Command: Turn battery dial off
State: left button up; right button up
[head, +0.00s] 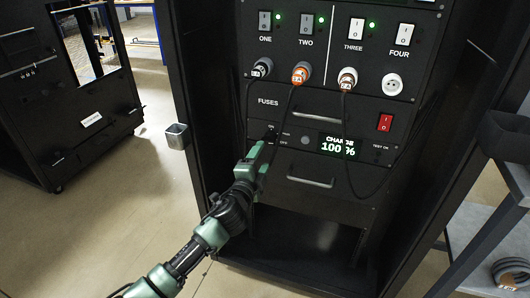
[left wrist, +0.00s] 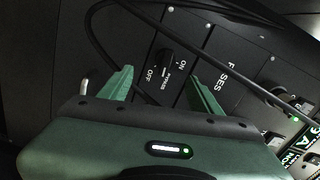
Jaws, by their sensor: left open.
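The battery dial (left wrist: 167,58) is a small black knob on the black rack panel, with ON and OFF printed beside it in the left wrist view. Which mark it points to is hard to tell. In the head view the dial area is dark and partly covered by my left gripper (head: 262,150). My left gripper (left wrist: 160,84) is open, its two green fingers spread and pointing at the panel on either side of the dial's labels. I see nothing held between the fingers. My right gripper does not show.
A charge display (head: 338,147) reads 100 %. A red switch (head: 385,122) is to its right. Black cables (head: 348,130) hang from plugs over the panel, and one crosses near the dial. A drawer handle (head: 310,182) sits below. Open floor (head: 110,220) lies left.

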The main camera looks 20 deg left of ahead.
aim_at(267, 142)
pick_arm(q)
jog(key=w+n+b, duration=0.1)
jog(key=w+n, duration=0.1)
jog(key=n, duration=0.3)
jog(key=w+n+b, duration=0.1)
jog(key=w+n, duration=0.1)
jog(key=n, duration=0.4)
jog(key=w+r+n+b, duration=0.1)
jog(key=w+n+b, duration=0.1)
jog(key=n, duration=0.3)
jog(key=shift+w+a+n, duration=0.1)
jog(key=shift+a+n, duration=0.25)
jog(key=shift+n, duration=0.05)
jog(key=shift+w, duration=0.65)
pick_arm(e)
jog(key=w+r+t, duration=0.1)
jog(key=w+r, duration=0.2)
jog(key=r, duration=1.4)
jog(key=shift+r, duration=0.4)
pick_arm(q)
jog(key=c, duration=1.4)
